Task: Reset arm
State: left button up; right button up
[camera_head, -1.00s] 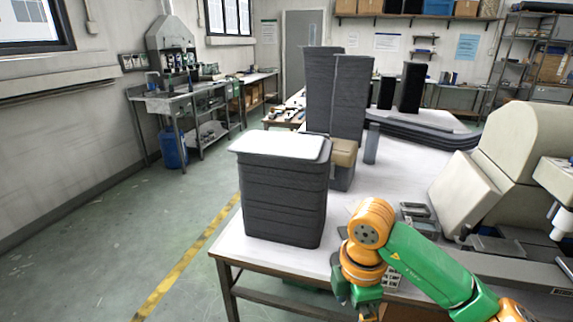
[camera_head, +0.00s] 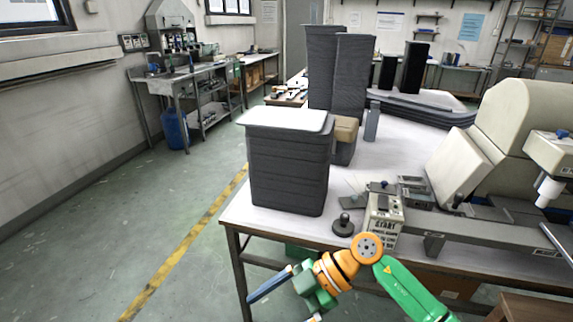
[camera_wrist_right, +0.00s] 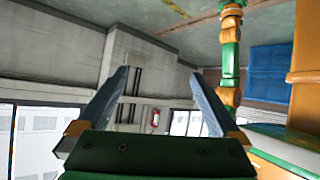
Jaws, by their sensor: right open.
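My right gripper (camera_head: 281,309) hangs low in front of the table's near edge in the head view, at the end of my orange and green arm. One blue-grey finger points down and left; the other is mostly cut off by the bottom edge. In the right wrist view the two fingers (camera_wrist_right: 158,74) are spread wide with nothing between them. My left gripper is not seen. A stack of dark grey trays (camera_head: 288,170) stands upright on the table's near left corner, with a white panel (camera_head: 285,120) on top. The right gripper is apart from the stack.
The white table (camera_head: 390,160) holds taller grey stacks (camera_head: 352,85), a tan box (camera_head: 346,130), a small control box (camera_head: 383,212) with a black knob beside it, and a beige machine (camera_head: 510,125). Open floor (camera_head: 90,240) lies left. A blue bin (camera_head: 174,130) stands by a far bench.

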jog(key=w+d+f+m+t+y, duration=0.2)
jog(key=w+f+m+t+y, duration=0.35)
jog(key=w+m+t, duration=0.6)
jog(key=s+d+f+m+t+h, duration=0.25)
jog(key=d+f+h, duration=0.25)
jog(key=f, duration=0.4)
jog(key=s+d+f+m+t+h, duration=0.1)
jog(key=s+d+f+m+h, duration=0.25)
jog(key=d+f+h, duration=0.45)
jog(key=s+d+f+m+g+h, duration=0.1)
jog(key=s+d+f+g, duration=0.2)
jog(key=s+f, duration=0.45)
jog(key=s+d+f+m+g+h, duration=0.1)
jog(key=s+d+f+m+g, duration=0.1)
jog(key=s+f, duration=0.55)
jog(key=s+d+f+g, duration=0.1)
jog(key=s+f+g, duration=0.1)
jog(key=s, duration=0.7)
jog(key=s+d+f+g+h, duration=0.1)
jog(key=s+f+g, duration=0.1)
jog(key=s, duration=0.6)
jog(key=shift+s+g, duration=0.35)
jog(key=shift+g, duration=0.35)
